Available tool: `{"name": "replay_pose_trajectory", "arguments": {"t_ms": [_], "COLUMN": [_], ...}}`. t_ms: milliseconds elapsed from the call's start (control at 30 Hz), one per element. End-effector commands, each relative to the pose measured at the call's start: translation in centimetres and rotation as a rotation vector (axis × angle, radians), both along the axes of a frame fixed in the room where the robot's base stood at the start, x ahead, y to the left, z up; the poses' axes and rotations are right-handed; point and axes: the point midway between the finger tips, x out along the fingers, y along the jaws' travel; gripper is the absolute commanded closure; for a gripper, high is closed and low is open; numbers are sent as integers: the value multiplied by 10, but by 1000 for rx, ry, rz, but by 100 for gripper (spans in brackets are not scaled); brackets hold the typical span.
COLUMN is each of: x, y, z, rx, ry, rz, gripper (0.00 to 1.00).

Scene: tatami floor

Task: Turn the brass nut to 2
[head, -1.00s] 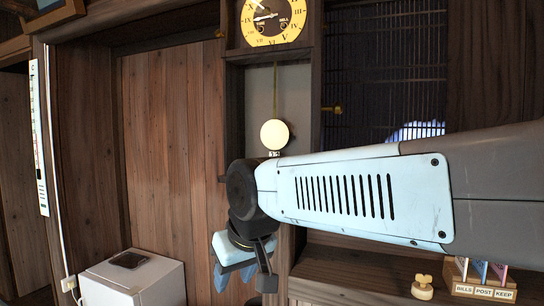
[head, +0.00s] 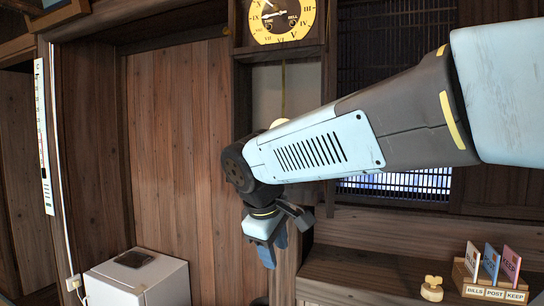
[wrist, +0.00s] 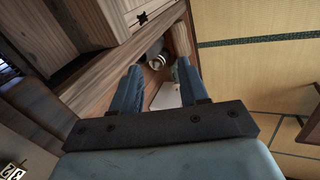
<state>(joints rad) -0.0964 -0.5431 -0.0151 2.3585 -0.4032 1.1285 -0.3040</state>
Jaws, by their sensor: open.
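The wall clock (head: 282,20) has a yellow dial. In the head view its pale round pendulum bob (head: 279,122) is mostly behind my arm, and I cannot make out the brass nut. In the wrist view a small plate with pale number tiles (wrist: 13,172) shows at the lower left corner; its digits look like 1 and 2. My gripper (head: 272,255) hangs pointing down in front of the wooden wall, below the bob. In the wrist view its two blue fingers (wrist: 158,68) are apart with nothing held between them.
A white cabinet (head: 150,285) with a dark item on top stands at lower left. A wooden shelf (head: 350,275) at lower right holds a brass winged key (head: 432,290) and a letter rack (head: 496,292) with cards. A small round metallic object (wrist: 157,62) lies beyond my fingertips.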

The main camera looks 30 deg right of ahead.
Motion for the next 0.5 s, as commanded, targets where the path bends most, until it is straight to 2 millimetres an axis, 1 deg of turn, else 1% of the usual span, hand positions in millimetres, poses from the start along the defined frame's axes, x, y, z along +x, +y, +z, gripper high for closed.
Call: {"name": "replay_pose_trajectory", "arguments": {"t_ms": [33,167,300,400,500], "x": [11,40,79,107,132], "y": [-7,-28,-43,-46,-44], "z": [5,26,57,79,100], "rx": [-82,-319,-583,-752,-896], "ry": [59,229,426,558,671], "rz": [62,223,376,452,504], "gripper": [56,56,56,56,56]}}
